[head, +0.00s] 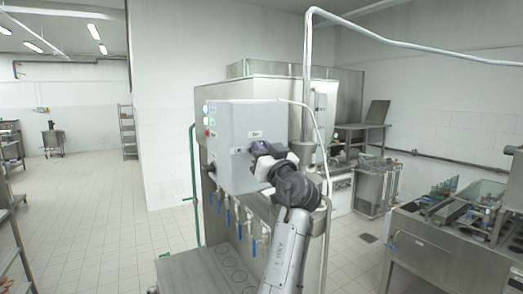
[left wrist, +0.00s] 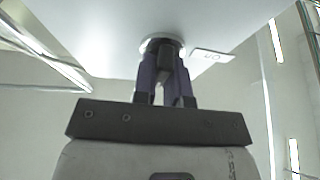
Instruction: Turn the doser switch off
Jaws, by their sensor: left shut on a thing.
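The grey control box (head: 230,145) of the cup filler faces me in the head view. My left gripper (head: 260,150) is at the right part of its front face. In the left wrist view, the purple fingers of my left gripper (left wrist: 164,70) are shut on a black switch knob (left wrist: 165,58). The knob has a light round base (left wrist: 152,43) on the box panel, and a small white label (left wrist: 211,56) sits beside it. In the head view the gripper hides the knob. My right gripper is not in view.
Colored buttons and lights (head: 209,121) are on the box's left side. Below it hang several taps with blue handles (head: 238,231) over a metal tray (head: 190,275). A curved pipe (head: 307,60) rises near my arm. Metal work units (head: 440,255) stand at right; the left floor is open.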

